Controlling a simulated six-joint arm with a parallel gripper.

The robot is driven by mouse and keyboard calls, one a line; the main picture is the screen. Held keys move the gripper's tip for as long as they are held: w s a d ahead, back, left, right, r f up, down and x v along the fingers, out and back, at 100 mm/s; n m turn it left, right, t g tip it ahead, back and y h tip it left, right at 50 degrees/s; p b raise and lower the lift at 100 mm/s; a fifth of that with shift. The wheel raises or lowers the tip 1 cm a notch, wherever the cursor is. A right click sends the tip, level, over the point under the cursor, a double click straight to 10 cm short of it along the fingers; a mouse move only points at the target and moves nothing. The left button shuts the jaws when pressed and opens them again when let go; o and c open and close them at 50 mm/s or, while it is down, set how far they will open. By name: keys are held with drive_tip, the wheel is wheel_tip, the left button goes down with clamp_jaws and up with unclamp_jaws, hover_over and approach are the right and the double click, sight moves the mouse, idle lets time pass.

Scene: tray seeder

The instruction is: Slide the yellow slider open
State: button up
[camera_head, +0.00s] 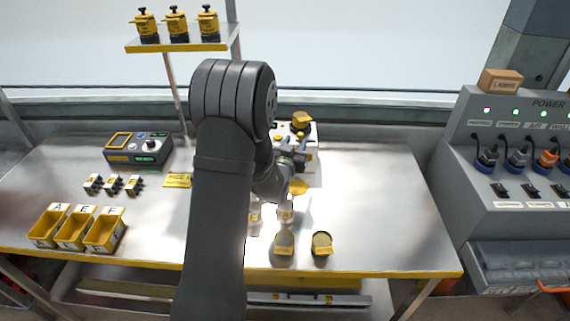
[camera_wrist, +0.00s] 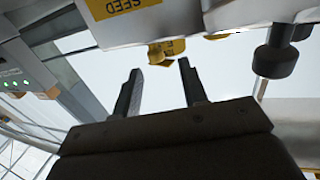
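The white seeder machine (camera_head: 311,131) stands at the back middle of the table, partly hidden by my arm. It carries a yellow part (camera_head: 302,118) on top. In the wrist view its white body (camera_wrist: 190,14) with a yellow SEED label (camera_wrist: 122,6) is at the top. A small yellow piece (camera_wrist: 166,51) shows just beyond my fingertips; I cannot tell whether it is the slider. My gripper (camera_wrist: 160,66) has its two fingers apart with nothing between them. In the head view my gripper (camera_head: 298,158) is close in front of the machine, partly hidden by the arm.
Two small jars stand near the front edge, one open (camera_head: 321,243). Yellow bins (camera_head: 104,232) and a control box (camera_head: 137,150) are on the left. A shelf (camera_head: 176,47) holds yellow pots. A grey power panel (camera_head: 525,150) stands at right. The table's right side is clear.

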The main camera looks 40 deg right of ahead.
sight(299, 135)
drive_tip(key=v, duration=1.2)
drive_tip(key=shift+w+d, duration=0.1)
drive_tip(key=shift+d, duration=0.05)
drive_tip(key=x, duration=1.7)
drive_tip(key=shift+d, duration=0.45)
